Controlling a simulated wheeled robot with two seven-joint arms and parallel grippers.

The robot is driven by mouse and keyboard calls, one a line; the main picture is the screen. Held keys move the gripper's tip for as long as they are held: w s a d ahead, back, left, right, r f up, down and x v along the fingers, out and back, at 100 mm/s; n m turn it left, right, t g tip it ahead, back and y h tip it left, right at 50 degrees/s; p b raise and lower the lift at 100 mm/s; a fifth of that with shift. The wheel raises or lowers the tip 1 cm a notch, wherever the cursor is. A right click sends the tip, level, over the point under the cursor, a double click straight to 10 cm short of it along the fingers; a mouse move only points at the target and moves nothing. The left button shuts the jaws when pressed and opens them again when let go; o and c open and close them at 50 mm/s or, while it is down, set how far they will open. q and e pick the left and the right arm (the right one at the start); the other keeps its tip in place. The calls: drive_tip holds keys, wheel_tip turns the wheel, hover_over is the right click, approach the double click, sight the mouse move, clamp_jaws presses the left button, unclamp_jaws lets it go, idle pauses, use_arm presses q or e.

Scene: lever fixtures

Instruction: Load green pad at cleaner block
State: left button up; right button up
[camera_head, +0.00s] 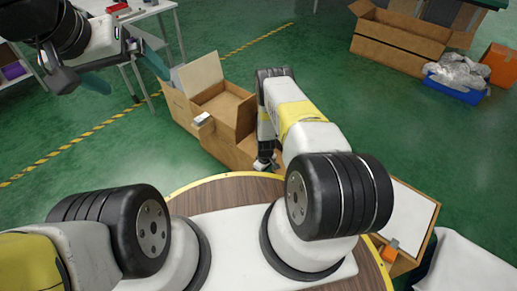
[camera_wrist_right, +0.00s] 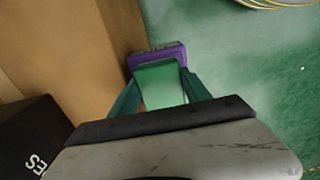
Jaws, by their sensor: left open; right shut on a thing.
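In the right wrist view, a green pad (camera_wrist_right: 160,86) sits between the two teal fingers of my right gripper (camera_wrist_right: 162,92), which is shut on it. A purple block (camera_wrist_right: 157,54), which looks like the cleaner block, lies just beyond the pad. I cannot tell whether pad and block touch. In the head view, my right gripper (camera_head: 265,161) is small and partly hidden by its arm beside a brown box; the pad does not show there. My left gripper (camera_head: 136,82) is open and empty at the upper left, its teal fingers spread apart.
The brown box (camera_head: 243,145) has raised compartments and a pale panel; its wall stands close left of my right gripper. A white table (camera_head: 150,10) is at the upper left. A large crate (camera_head: 395,42) and blue bin (camera_head: 452,92) are far right. Green floor between is clear.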

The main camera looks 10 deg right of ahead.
drive_tip(key=shift+f, duration=0.55)
idle(1.4)
drive_tip(key=shift+r, duration=0.1)
drive_tip(key=shift+r, duration=3.45)
